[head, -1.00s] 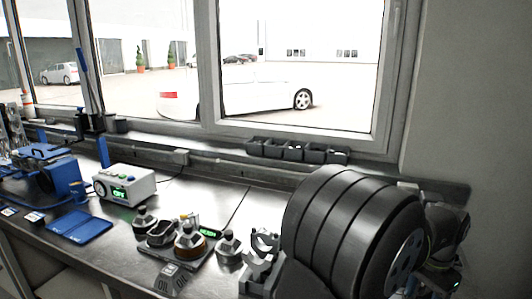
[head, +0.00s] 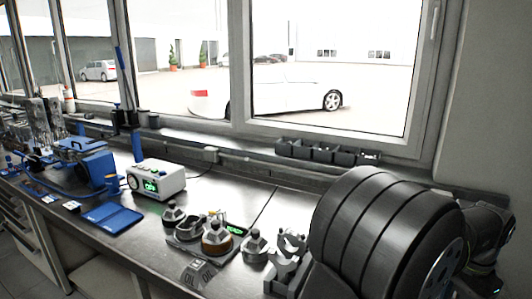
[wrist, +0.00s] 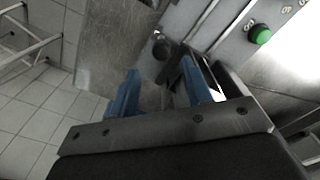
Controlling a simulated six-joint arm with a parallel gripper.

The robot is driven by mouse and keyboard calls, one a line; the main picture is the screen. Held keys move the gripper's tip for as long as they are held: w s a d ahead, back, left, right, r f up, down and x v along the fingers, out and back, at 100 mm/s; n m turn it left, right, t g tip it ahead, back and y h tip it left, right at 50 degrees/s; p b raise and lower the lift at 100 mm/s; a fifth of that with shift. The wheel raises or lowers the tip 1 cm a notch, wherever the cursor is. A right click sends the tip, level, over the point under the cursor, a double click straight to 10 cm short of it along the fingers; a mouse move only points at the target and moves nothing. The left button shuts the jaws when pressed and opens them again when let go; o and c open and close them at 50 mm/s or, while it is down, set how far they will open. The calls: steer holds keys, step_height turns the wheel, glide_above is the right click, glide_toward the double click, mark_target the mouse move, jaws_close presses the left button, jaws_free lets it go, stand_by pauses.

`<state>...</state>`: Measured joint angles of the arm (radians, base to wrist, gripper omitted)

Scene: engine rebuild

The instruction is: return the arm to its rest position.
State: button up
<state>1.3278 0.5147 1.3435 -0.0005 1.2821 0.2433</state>
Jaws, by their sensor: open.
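My gripper (wrist: 160,90) shows in the wrist view with its two blue fingers spread apart and nothing between them. It hangs over the tiled floor and a grey metal surface. In the head view, a large dark ribbed part of my arm fills the lower right, and the gripper itself is not seen there.
A metal bench (head: 112,190) runs under the window.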

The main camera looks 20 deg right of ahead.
step_height(320, 180, up, 12)
step_height(320, 180, down, 17)
steer(key=shift+a, duration=0.1)
steer(key=w+a, duration=0.4)
steer(key=w, duration=0.1)
steer(key=shift+a+r, duration=0.2)
steer(key=shift+a, duration=0.2)
step_height(320, 180, up, 16)
steer(key=shift+n+h, duration=0.3)
steer(key=shift+n, duration=0.3)
steer(key=shift+w+a+r, duration=0.25)
steer(key=shift+w+a, duration=0.1)
steer(key=shift+a, duration=0.35)
steer(key=shift+w+a+r, duration=0.3)
steer(key=shift+a, duration=0.35)
steer(key=shift+w+a+r, duration=0.25)
steer(key=shift+w+a, duration=0.1)
steer(key=shift+a, duration=0.35)
